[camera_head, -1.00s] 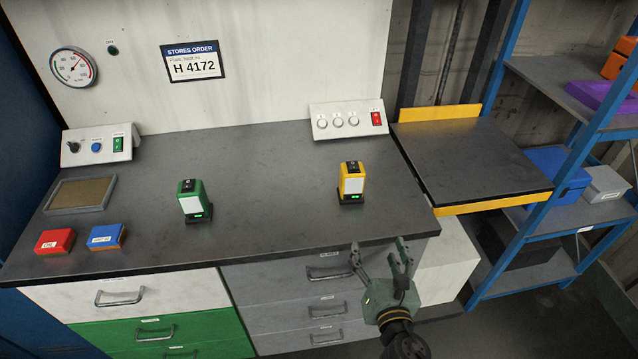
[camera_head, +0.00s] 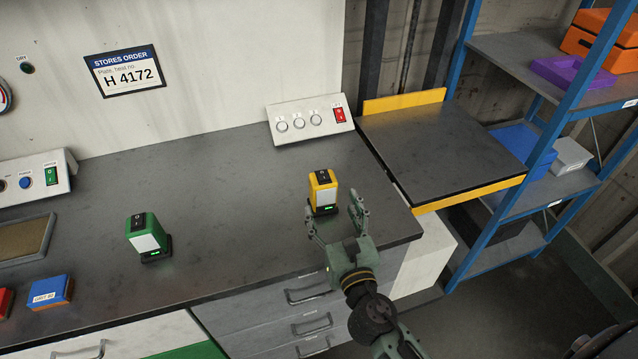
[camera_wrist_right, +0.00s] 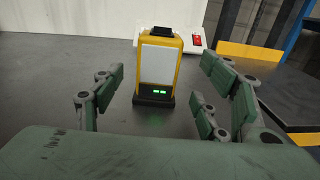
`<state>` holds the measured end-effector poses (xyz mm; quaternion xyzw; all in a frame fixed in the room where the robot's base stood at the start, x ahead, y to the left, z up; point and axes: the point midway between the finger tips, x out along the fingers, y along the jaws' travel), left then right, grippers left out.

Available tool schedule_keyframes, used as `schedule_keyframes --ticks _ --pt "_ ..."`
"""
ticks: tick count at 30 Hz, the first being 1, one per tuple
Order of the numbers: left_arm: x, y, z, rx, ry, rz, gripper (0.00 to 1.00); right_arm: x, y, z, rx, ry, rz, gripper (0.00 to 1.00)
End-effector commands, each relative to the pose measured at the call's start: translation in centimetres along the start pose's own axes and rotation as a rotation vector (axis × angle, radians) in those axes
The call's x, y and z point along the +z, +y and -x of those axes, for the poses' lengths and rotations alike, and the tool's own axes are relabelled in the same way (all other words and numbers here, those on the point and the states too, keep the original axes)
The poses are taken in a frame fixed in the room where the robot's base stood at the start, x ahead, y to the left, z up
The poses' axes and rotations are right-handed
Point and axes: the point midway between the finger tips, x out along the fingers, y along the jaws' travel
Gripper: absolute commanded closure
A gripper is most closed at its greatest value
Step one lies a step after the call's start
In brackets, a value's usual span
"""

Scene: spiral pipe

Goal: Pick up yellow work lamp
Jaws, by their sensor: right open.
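The yellow work lamp (camera_head: 322,190) stands upright on the dark workbench, near its right front part. It has a white panel, a black top switch and a black base with green lights. In the right wrist view the lamp (camera_wrist_right: 158,68) stands ahead, between the spread fingers. My right gripper (camera_head: 337,216) is open and empty, just in front of the lamp; in the wrist view its fingers (camera_wrist_right: 160,92) appear apart from the lamp. My left gripper is not in view.
A green work lamp (camera_head: 147,236) stands to the left on the workbench (camera_head: 225,200). A white button panel (camera_head: 311,120) sits behind the yellow lamp. A side shelf with a yellow edge (camera_head: 440,150) is at the right. The bench between the two lamps is clear.

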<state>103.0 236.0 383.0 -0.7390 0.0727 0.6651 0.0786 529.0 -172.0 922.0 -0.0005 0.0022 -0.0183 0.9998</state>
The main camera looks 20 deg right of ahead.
Motion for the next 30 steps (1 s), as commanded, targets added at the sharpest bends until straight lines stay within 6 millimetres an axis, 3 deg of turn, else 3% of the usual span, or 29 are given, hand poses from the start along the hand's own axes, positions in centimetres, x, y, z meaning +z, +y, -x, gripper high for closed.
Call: schedule_keyframes --ticks 5,12,16,25,30 --pt "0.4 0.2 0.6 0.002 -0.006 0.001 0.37 0.2 0.1 -2.0 0.0 -0.001 -0.001 0.33" --pt "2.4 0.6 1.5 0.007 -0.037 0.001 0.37 0.4 0.3 -5.4 -0.001 -0.001 -0.002 0.33" --pt "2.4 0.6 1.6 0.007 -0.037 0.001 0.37 0.2 0.3 -7.0 0.0 0.0 0.0 0.33" --pt "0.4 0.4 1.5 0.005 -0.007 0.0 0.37 0.1 0.3 -7.5 0.0 0.001 -0.001 0.33" --pt "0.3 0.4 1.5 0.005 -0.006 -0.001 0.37 0.1 0.3 -7.4 0.0 0.001 -0.001 0.48"
